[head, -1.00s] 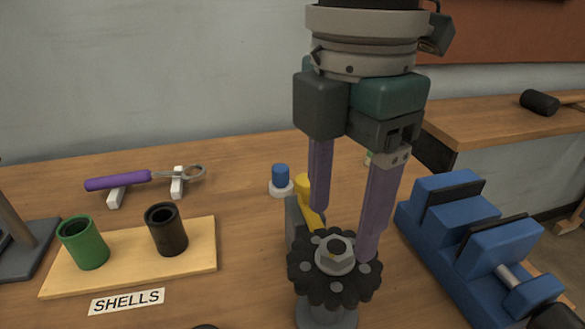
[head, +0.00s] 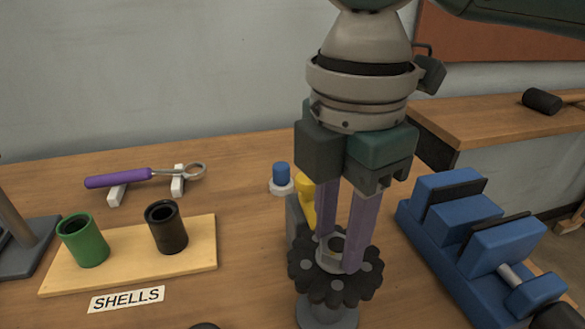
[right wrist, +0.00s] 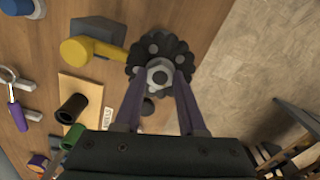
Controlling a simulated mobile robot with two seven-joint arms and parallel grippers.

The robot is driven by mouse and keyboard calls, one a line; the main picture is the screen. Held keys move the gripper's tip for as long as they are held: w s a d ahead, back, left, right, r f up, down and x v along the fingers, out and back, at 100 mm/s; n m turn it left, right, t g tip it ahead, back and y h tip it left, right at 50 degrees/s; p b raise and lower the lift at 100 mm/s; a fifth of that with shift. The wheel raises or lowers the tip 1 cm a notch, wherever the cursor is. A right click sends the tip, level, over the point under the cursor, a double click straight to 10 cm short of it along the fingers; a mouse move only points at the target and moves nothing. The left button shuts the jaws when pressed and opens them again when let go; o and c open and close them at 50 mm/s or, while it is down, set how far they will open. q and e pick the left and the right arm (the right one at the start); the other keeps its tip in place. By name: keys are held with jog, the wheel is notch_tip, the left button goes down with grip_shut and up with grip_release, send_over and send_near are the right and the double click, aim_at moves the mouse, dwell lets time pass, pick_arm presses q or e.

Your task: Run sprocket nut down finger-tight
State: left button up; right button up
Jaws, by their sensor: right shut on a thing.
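The dark, lobed sprocket (head: 306,274) lies flat on top of a grey round stand (head: 327,312). The grey hex nut (head: 329,252) sits at its centre and also shows in the right wrist view (right wrist: 159,76). My right gripper (head: 338,258) points straight down from above, its purple fingers closed on either side of the nut. In the right wrist view both fingertips reach the nut from two sides, and the sprocket (right wrist: 143,53) surrounds it. The fingers partly hide the nut in the head view. My left gripper is not in view.
A yellow-handled thing (head: 306,200) stands close behind the sprocket. A blue vise (head: 480,245) is to the right. At left are a board (head: 195,254) with green (head: 83,242) and black (head: 167,228) shells, and a purple-handled tool (head: 120,179) on white rests.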

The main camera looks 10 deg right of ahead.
aim_at(337, 245)
grip_shut()
jog(key=m+p, duration=0.1)
jog(key=p, duration=0.1)
jog(key=m+p, duration=0.1)
jog(key=p, duration=0.1)
jog(key=shift+r, duration=0.35)
jog(key=shift+f+m+p, duration=0.2)
jog(key=shift+m+p, duration=0.3)
jog(key=shift+f, duration=0.15)
jog(key=o, duration=0.8)
grip_release()
notch_tip(337, 245, up, 10)
